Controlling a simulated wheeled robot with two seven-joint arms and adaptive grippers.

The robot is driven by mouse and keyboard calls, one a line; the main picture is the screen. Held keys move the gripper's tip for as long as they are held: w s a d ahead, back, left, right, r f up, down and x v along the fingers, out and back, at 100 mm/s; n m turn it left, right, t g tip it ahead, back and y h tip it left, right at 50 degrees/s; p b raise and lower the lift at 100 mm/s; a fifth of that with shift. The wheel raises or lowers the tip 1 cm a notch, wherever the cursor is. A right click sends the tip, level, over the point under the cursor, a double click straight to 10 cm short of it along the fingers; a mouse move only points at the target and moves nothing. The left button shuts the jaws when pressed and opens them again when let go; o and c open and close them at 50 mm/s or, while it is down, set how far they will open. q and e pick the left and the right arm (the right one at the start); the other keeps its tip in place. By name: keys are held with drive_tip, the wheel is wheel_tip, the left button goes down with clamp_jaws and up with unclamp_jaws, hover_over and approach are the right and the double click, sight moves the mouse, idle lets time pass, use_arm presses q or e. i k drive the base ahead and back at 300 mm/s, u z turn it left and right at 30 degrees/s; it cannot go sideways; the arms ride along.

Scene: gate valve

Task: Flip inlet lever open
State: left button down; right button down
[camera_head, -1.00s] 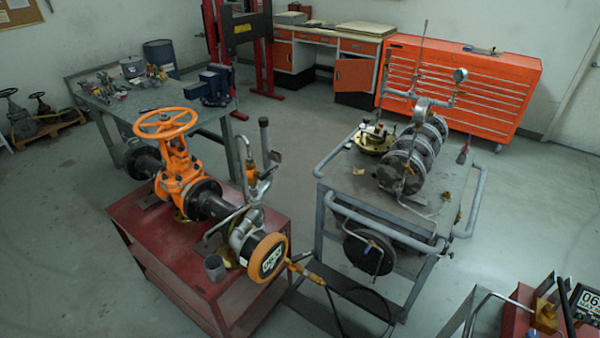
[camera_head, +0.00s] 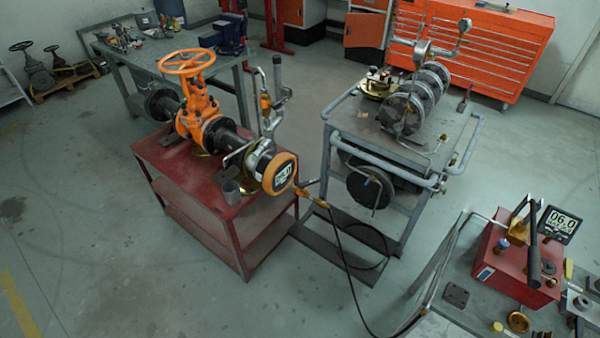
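The orange gate valve (camera_head: 197,108) with its orange handwheel (camera_head: 187,62) stands on a red cart (camera_head: 200,197) left of centre. Its dark pipe ends at the right in an orange-rimmed round end piece (camera_head: 280,173) with a label too small to read surely. Upright pipework (camera_head: 265,112) with thin handles rises behind that end piece. A bent grey bar (camera_head: 237,152) lies beside it. I cannot tell which of these is the inlet lever, nor its position. Neither gripper is in view.
A grey cart (camera_head: 345,150) with a compressor-like machine (camera_head: 415,105) stands right of the red cart. Floor is free at the lower left.

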sight(306, 182)
drive_tip(key=u, duration=0.55)
drive_tip(key=i, duration=0.7)
drive_tip(key=u, duration=0.4)
